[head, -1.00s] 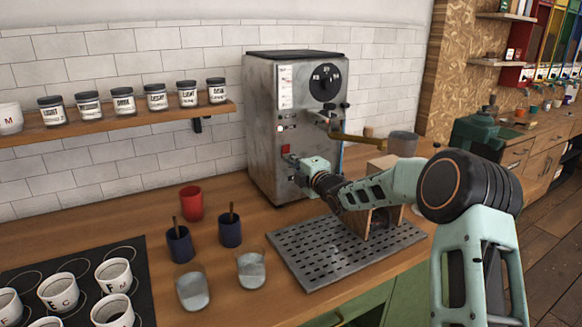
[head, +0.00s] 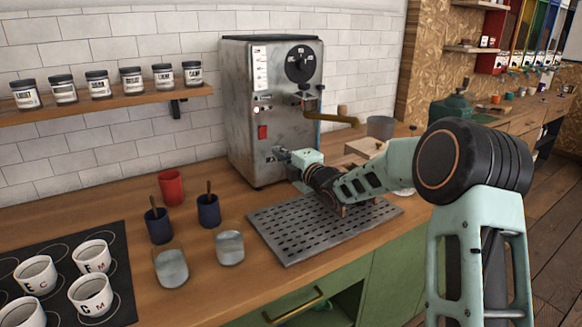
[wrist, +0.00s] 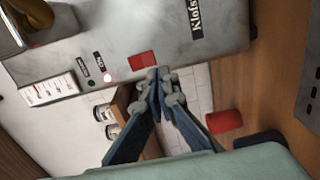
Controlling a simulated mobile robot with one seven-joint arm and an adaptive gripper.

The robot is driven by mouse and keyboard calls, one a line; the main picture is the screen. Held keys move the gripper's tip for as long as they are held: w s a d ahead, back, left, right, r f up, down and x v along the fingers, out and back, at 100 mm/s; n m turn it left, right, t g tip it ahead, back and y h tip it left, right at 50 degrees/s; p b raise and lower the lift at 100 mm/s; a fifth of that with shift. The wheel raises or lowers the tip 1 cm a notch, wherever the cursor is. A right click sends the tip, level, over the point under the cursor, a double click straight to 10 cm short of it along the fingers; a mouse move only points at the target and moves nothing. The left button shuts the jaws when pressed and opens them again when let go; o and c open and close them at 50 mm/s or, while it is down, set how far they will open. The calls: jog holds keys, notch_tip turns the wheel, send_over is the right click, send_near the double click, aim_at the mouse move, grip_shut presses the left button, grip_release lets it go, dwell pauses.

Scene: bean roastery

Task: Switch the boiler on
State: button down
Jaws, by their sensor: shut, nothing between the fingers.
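The boiler (head: 240,120) is a grey metal machine with a dark top and a black dial, standing against the tiled wall. Its red switch (head: 262,132) is on the front panel; the switch also shows in the wrist view (wrist: 142,60). Beside it in the wrist view are a pale round light (wrist: 107,77) and a dark one (wrist: 90,85), each with a small label. My gripper (head: 279,154) is in front of the panel, below and right of the switch. In the wrist view its fingertips (wrist: 158,76) are together and empty, close beside the switch; contact cannot be told.
A perforated drip tray (head: 290,250) lies under my arm. A brass-coloured handle (head: 335,118) juts out from the machine above my arm. A red cup (head: 171,187), blue cups (head: 209,210) and glasses (head: 229,248) stand left of the tray.

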jog(key=v, duration=0.3)
jog(key=f+v, duration=0.1)
jog(key=v, duration=0.1)
jog(key=shift+s+d+b, duration=0.25)
jog(key=shift+s+b, duration=0.05)
